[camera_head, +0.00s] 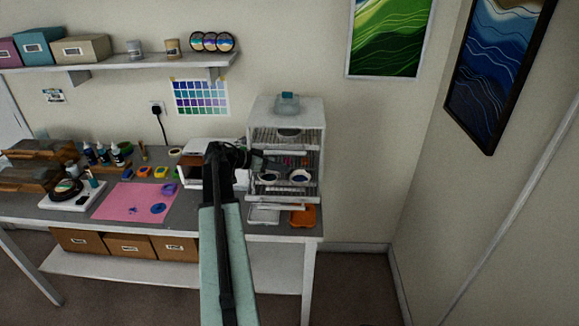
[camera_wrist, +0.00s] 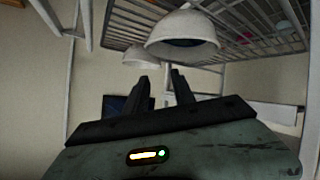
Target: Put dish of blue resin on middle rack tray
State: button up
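The white rack (camera_head: 314,140) stands at the right end of the table. Two round white dishes sit side by side on its pulled-out middle tray, a left dish (camera_head: 268,177) and a right dish (camera_head: 299,176), both with dark contents. The wrist view seems upside down; it shows a nearer white dish (camera_wrist: 182,24) with dark blue resin inside, and another white dish (camera_wrist: 140,56) behind it. My gripper (camera_wrist: 160,80) is open and empty, its fingers apart from both dishes. In the head view my gripper (camera_head: 262,160) is small and dark at the rack's front.
More wire trays sit above and below in the rack. A white tray (camera_head: 264,215) and an orange thing (camera_head: 303,215) lie below. A white box (camera_head: 190,172) stands left of the rack. A pink mat (camera_head: 130,203) with small blue and purple pieces lies further left.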

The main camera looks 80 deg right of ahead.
jog(key=p+v, duration=0.1)
jog(key=v, duration=0.5)
jog(key=shift+p, duration=0.4)
jog(key=w+a+f+n+t+y, duration=0.1)
jog(key=w+a+f+n+t, duration=0.25)
jog(key=w+a, duration=0.7)
jog(key=w+a+f+n+t, duration=0.25)
jog(key=w+a+n, duration=0.25)
jog(key=w+a, duration=0.5)
jog(key=w+a+f+n+t+y, duration=0.1)
jog(key=w+a+f+n+t, duration=0.3)
jog(key=w+a, duration=0.6)
jog(key=w+a+f+n+y, duration=0.1)
jog(key=a+n, duration=0.3)
jog(key=a, duration=0.9)
jog(key=w+a+n+y, duration=0.2)
jog(key=w+a+n, duration=0.2)
jog(key=a, duration=0.9)
jog(key=w+a+f+n+y, duration=0.1)
jog(key=a+n, duration=0.4)
jog(key=a, duration=0.8)
jog(key=shift+w+a+f+y, duration=0.35)
jog(key=shift+w+y, duration=0.15)
jog(key=shift+w, duration=0.25)
